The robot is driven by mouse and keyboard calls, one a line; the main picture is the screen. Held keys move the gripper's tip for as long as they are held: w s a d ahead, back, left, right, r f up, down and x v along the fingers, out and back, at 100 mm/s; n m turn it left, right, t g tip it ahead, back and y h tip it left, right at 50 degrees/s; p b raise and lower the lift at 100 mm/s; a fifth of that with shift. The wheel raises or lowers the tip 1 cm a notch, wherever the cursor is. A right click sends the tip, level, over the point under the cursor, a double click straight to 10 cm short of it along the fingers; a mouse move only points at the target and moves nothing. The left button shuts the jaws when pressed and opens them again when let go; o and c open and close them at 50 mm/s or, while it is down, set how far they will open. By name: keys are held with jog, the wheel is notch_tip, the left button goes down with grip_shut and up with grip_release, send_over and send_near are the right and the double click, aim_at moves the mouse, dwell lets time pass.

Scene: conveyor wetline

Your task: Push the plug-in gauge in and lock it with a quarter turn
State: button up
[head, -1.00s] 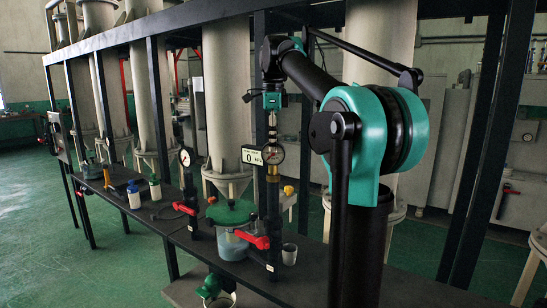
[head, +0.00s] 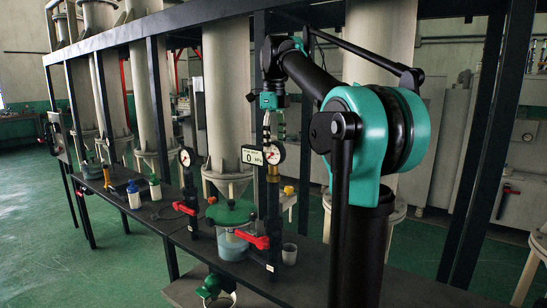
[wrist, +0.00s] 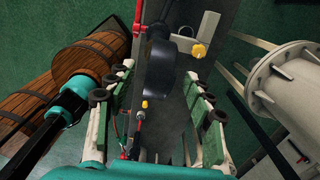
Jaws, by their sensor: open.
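The plug-in gauge (head: 276,153) is a round, white-faced dial in a dark rim in the head view. It stands upright above a brass fitting (head: 273,172) on a dark vertical pipe (head: 272,215). My gripper (head: 273,137) points down just above the gauge, its fingers apart and nothing seen held between them. In the wrist view my gripper (wrist: 165,112) is open, with green-padded fingers at left and right. A dark rounded body (wrist: 158,50) shows beyond the fingertips; I cannot tell if it is the gauge. How deep the gauge sits is too small to tell.
A display reading 0 kPa (head: 252,155) is left of the gauge. A red valve handle (head: 251,240), a green-lidded vessel (head: 231,213) and a grey cup (head: 289,254) are below. Dark frame posts and a pale column (head: 228,95) crowd the space. Wooden barrels (wrist: 88,60) show in the wrist view.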

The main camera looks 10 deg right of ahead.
jog(key=shift+r, duration=0.1)
notch_tip(320, 180, up, 12)
dwell(0.5)
